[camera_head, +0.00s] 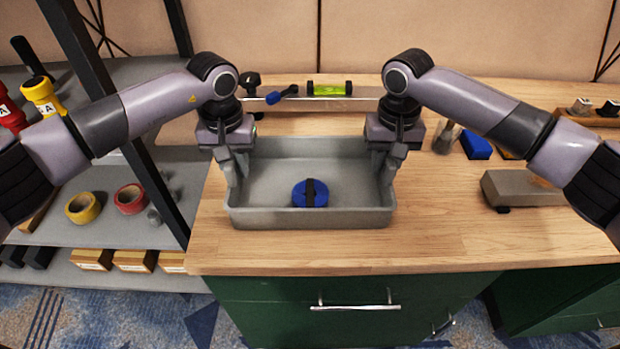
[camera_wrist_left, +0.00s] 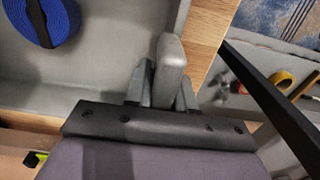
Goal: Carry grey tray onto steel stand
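The grey tray (camera_head: 310,217) sits on the wooden worktop, level, with a blue coil bound by a dark strap (camera_head: 310,193) inside. The coil and part of the tray also show in the left wrist view (camera_wrist_left: 100,75). My left gripper (camera_head: 233,175) points down at the tray's left wall, with its fingers touching or very near the rim. My right gripper (camera_head: 386,172) is placed the same way at the right wall. Whether either gripper clamps the wall is not clear. I cannot make out a steel stand for certain.
A green spirit level (camera_head: 328,89) lies on a metal bar behind the tray. A grey block (camera_head: 520,188) and a blue box (camera_head: 475,145) are on the right. A shelf with yellow tape (camera_head: 82,208) and red tape (camera_head: 130,198) stands left. Worktop between tray and grey block is clear.

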